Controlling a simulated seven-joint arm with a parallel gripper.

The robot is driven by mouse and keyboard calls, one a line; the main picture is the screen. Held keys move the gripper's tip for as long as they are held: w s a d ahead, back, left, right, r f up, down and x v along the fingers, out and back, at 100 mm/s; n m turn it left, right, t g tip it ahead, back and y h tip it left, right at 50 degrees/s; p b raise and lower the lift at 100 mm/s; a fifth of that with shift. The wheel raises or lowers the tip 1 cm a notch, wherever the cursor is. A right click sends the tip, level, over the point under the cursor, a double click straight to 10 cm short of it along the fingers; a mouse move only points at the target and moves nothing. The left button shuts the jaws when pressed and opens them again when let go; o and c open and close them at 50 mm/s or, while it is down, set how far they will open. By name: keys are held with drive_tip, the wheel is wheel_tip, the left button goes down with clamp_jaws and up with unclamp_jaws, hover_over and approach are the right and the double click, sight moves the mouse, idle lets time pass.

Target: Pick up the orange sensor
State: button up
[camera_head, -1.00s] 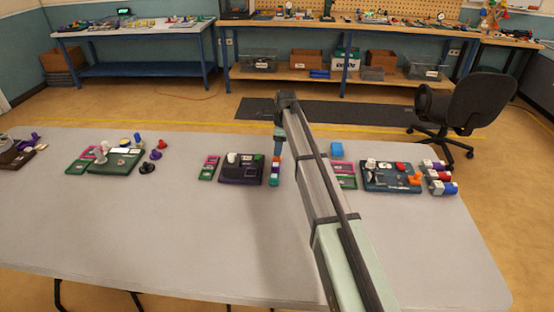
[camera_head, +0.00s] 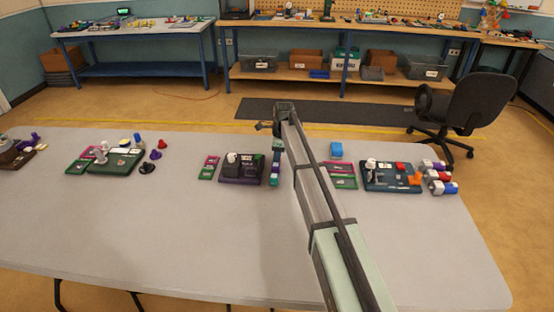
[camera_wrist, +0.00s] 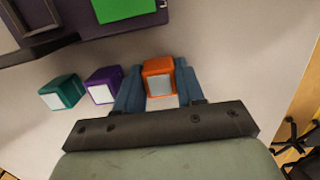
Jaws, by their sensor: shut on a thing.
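The orange sensor (camera_wrist: 159,68) is a small cube with a pale face. In the wrist view it sits between the two blue fingers of my gripper (camera_wrist: 159,88), which are shut on it. In the head view my gripper (camera_head: 276,150) is low at the right side of a dark purple board, and I cannot make out the orange sensor there. A purple cube (camera_wrist: 103,85) and a teal cube (camera_wrist: 62,92) stand in a row to the left of the held sensor in the wrist view, apart from it.
The dark purple board (camera_head: 242,168) lies close beside the row of cubes. The grey table (camera_head: 150,225) is clear in front.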

drive_tip(key=r, duration=0.6)
drive_tip(key=a+r, duration=0.1)
drive_tip(key=r, duration=0.2)
drive_tip(key=shift+s+r, duration=0.1)
drive_tip(key=shift+r, duration=0.25)
drive_tip(key=shift+n, duration=0.5)
drive_tip(key=s+a, duration=0.1)
drive_tip(key=a, duration=0.1)
drive_tip(key=s+a, duration=0.1)
drive_tip(key=a, duration=0.1)
drive_tip(key=s+a, duration=0.1)
drive_tip(key=shift+s+a+r, duration=0.1)
drive_tip(key=shift+s+a, duration=0.15)
drive_tip(key=shift+a, duration=0.15)
drive_tip(key=s+a, duration=0.3)
drive_tip(key=s, duration=0.1)
drive_tip(key=m, duration=0.1)
hover_over(250, 173)
drive_tip(key=shift+d+f, duration=0.2)
drive_tip(key=shift+f, duration=2.2)
drive_tip(key=shift+f, duration=1.45)
